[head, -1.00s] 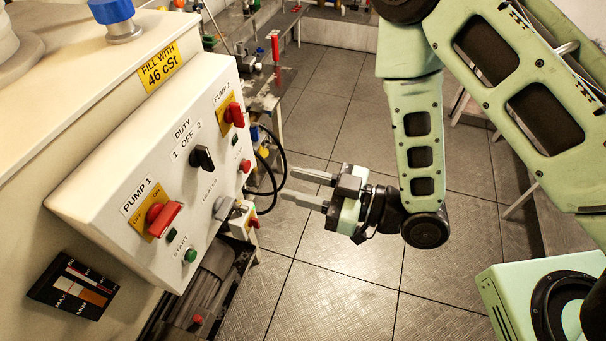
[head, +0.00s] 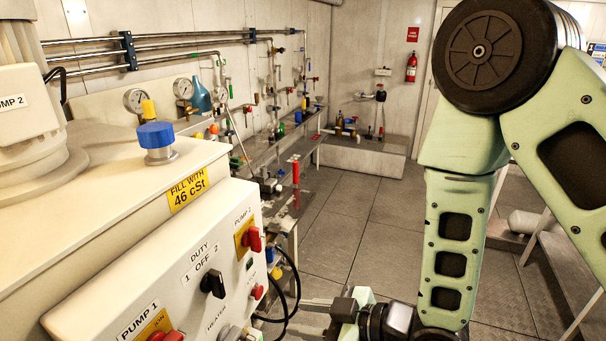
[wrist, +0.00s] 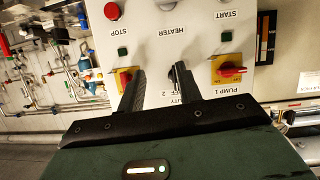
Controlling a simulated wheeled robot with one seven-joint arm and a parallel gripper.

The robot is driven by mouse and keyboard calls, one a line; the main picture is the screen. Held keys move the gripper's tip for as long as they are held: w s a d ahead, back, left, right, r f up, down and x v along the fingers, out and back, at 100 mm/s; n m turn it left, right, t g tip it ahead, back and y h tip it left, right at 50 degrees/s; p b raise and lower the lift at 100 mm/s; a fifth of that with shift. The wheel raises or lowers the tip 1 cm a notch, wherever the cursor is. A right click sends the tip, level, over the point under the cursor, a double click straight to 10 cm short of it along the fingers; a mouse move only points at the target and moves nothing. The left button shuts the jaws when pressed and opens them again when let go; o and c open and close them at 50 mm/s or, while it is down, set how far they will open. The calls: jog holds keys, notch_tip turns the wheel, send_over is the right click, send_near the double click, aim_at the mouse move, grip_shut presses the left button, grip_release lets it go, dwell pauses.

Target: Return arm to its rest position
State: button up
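My arm (head: 455,240) is pale green and hangs bent on the right of the head view, in front of the control panel (head: 130,285). My gripper (head: 285,311) is low in the head view, cut by the bottom edge, with its fingers pointing left toward the panel. In the wrist view my gripper (wrist: 156,72) shows two dark fingers standing apart with nothing between them. The gripper is open and empty. The panel fills the upper wrist view upside down, behind the fingers, and a gap to it shows in the head view.
The panel carries a black duty switch (head: 213,284) and a red pump 2 switch (head: 252,239). Black cables (head: 293,285) loop beside its right edge. Pipes and valves line the back left wall. Open floor (head: 385,228) lies behind the arm, and a bench (head: 572,262) stands at right.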

jog(key=s+d+r+m+g+h+b, duration=0.2)
jog(key=s+d+m+h+b, duration=0.1)
jog(key=s+d+h, duration=0.3)
jog(key=s+d+r+m+g+h+b, duration=0.3)
jog(key=s+d+h, duration=0.2)
jog(key=s+d, duration=0.2)
jog(key=shift+s+g+h, duration=0.15)
jog(key=shift+g+h, duration=0.15)
jog(key=shift+h, duration=0.1)
jog(key=shift+d, duration=0.1)
